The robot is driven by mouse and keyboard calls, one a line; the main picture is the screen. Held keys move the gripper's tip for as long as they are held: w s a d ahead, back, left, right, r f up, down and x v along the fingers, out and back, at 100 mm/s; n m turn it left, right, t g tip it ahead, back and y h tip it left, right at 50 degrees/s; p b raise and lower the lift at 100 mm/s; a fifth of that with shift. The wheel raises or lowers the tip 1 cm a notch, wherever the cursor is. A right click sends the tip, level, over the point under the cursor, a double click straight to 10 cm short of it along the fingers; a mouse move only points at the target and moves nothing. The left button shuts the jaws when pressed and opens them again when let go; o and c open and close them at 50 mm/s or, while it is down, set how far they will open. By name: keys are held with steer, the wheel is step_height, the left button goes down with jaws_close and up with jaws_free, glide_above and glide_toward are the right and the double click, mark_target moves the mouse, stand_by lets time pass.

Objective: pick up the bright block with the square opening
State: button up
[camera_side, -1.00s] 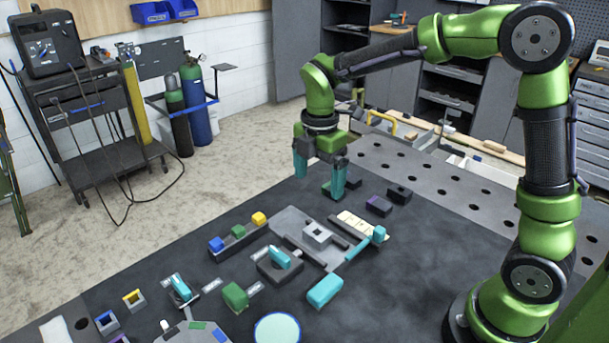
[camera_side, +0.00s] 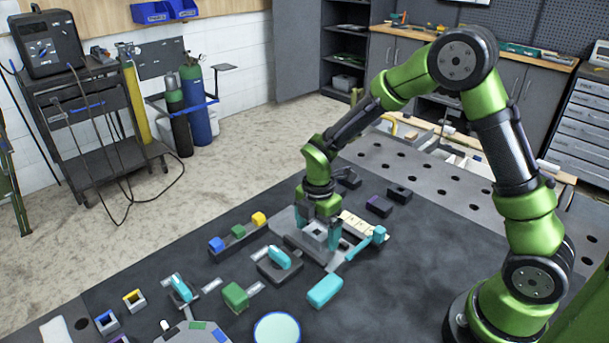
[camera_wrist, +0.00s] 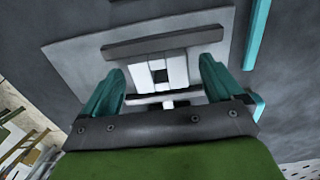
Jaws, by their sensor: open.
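The bright block with the square opening (camera_side: 316,234) is pale grey-white and sits on the light grey plate (camera_side: 287,219). In the wrist view the block (camera_wrist: 177,70) shows its dark square opening, between two dark rails. My gripper (camera_side: 318,235) is low over the plate at the block, with teal fingers apart. In the wrist view the open gripper (camera_wrist: 166,80) has one finger on each side of the block, with gaps showing between fingers and block. Whether the fingertips are level with the block cannot be told.
A dark rail (camera_wrist: 163,42) lies beyond the block on the plate. A teal bar with a knob (camera_side: 378,235) runs along the plate's right side. A cream strip (camera_side: 362,225) lies behind it. A teal block (camera_side: 325,291) and a dark base with a teal handle (camera_side: 280,258) are in front.

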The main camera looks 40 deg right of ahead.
steer(key=shift+f, duration=0.4)
steer(key=shift+c, duration=0.2)
steer(key=c, duration=1.5)
steer(key=shift+r, duration=0.15)
